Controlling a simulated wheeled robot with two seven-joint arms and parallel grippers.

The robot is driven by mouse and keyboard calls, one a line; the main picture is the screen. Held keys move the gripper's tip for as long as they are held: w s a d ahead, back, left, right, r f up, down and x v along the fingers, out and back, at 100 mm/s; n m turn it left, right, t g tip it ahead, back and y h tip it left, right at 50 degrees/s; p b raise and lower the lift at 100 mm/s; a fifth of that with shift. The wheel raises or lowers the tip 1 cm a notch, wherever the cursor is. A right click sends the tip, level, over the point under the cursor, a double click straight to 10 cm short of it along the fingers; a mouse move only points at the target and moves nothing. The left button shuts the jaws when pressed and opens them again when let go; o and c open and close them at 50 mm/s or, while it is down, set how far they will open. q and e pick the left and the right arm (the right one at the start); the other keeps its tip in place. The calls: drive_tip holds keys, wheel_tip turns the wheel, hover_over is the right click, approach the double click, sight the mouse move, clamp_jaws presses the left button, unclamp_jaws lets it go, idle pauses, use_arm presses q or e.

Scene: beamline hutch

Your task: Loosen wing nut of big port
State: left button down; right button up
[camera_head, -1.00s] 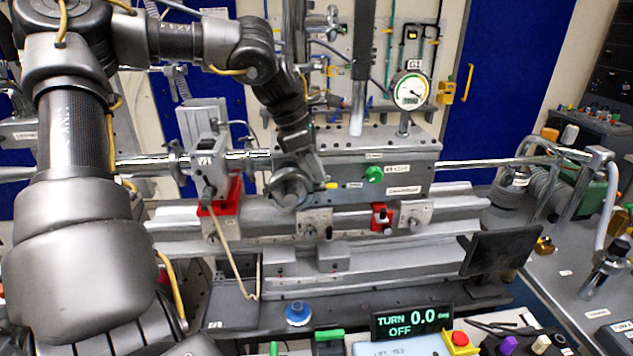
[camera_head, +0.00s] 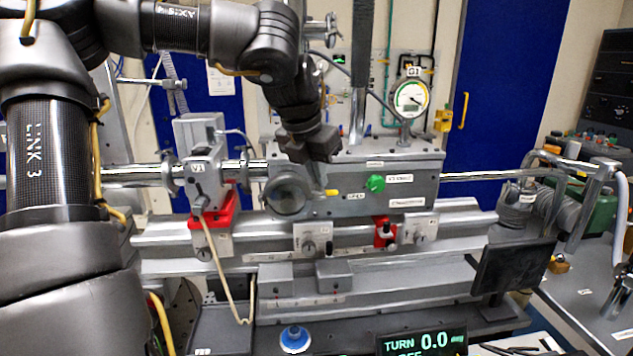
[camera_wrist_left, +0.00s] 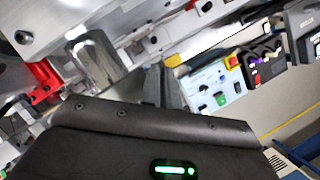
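The big port (camera_head: 287,193) is a round grey flanged opening with a dark glassy face, on the lower left front of the grey chamber box (camera_head: 410,190). A small yellow piece (camera_head: 331,192) sticks out just right of it; I cannot tell whether it is the wing nut. My left gripper (camera_head: 318,168) hangs in front of the box's upper edge, above and right of the port, and its finger opening is hidden. The left wrist view shows a shiny metal cylinder (camera_wrist_left: 92,58), probably the port, beyond the dark gripper body. My right gripper is in no view.
A green knob (camera_head: 376,183) is right of the port. A valve block (camera_head: 200,160) on a red foot stands left. A dark panel (camera_head: 510,265) projects at lower right, and a display (camera_head: 425,341) reads TURN 0.0. A blue round knob (camera_head: 294,339) sits in front.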

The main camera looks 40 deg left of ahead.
use_arm(q)
drive_tip(key=shift+d+f+n+g+y+p, duration=0.15)
drive_tip(key=shift+n+g+y+p, duration=0.4)
drive_tip(key=shift+n, duration=1.2)
drive_tip(key=shift+d+n+g+y+p, duration=0.25)
drive_tip(key=shift+n+y, duration=0.4)
drive_tip(key=shift+n, duration=1.1)
drive_tip(key=c, duration=2)
unclamp_jaws()
drive_tip(key=shift+o, duration=0.4)
drive_tip(key=shift+w+a, duration=0.1)
